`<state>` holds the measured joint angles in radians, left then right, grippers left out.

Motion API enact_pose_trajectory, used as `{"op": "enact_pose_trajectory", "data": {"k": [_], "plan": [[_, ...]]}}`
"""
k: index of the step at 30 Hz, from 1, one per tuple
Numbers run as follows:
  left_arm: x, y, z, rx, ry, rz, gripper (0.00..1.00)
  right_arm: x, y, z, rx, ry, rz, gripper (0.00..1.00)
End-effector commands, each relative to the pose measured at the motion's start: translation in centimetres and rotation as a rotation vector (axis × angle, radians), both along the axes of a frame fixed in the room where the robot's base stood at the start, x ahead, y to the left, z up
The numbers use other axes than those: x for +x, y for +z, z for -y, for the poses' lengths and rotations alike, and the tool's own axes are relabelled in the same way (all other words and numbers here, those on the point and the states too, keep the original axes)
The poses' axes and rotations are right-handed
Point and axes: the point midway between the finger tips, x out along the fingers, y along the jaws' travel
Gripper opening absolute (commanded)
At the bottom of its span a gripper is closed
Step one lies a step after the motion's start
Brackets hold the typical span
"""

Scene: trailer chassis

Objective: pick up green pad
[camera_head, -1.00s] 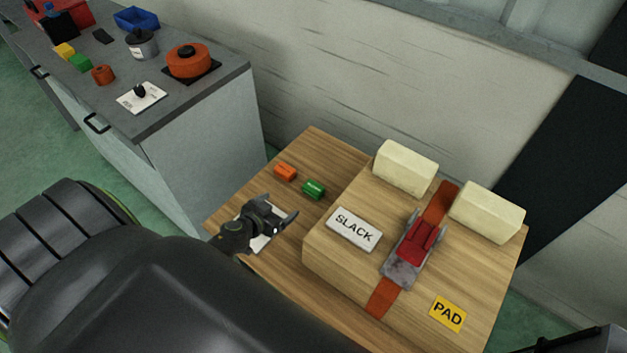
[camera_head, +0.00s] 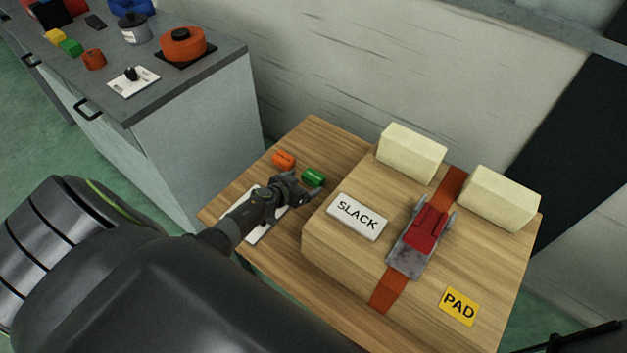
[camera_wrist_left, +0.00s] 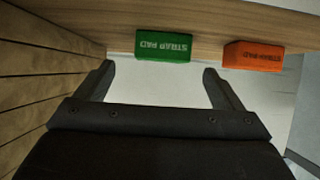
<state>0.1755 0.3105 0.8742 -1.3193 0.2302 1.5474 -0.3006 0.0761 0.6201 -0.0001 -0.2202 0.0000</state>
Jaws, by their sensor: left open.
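In the left wrist view the green pad (camera_wrist_left: 163,47) reads "STRAP PAD" upside down and sits just beyond and between my fingertips. An orange pad (camera_head: 284,159) lies beside it to the left; in the wrist view the orange pad (camera_wrist_left: 253,56) is on the right, outside the fingers. My left gripper (camera_head: 302,193) is open and empty, close to the green pad. It also shows in the wrist view (camera_wrist_left: 157,75). My right gripper is not seen.
The raised wooden block (camera_head: 330,247) stands close right of my left gripper. It bears a SLACK plate (camera_head: 357,216), a strap with ratchet (camera_head: 421,240), a yellow PAD label (camera_head: 459,306) and cream blocks (camera_head: 411,153). A white plate (camera_head: 263,228) lies under my arm. A grey cabinet (camera_head: 195,120) stands left.

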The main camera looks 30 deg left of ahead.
Motion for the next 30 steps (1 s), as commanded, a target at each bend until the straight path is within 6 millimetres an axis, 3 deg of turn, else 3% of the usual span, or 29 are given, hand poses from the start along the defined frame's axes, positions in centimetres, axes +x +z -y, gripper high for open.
{"op": "enact_pose_trajectory", "data": {"k": [12,23,30], "plan": [[4.2,-1.9,0.0,0.000,0.000,0.001,0.89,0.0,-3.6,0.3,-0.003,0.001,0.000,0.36],[4.8,-1.9,0.1,0.000,0.000,0.000,0.89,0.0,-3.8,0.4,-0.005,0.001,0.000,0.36],[4.8,-1.9,0.1,0.000,0.000,0.000,0.60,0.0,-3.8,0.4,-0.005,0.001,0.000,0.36]]}}
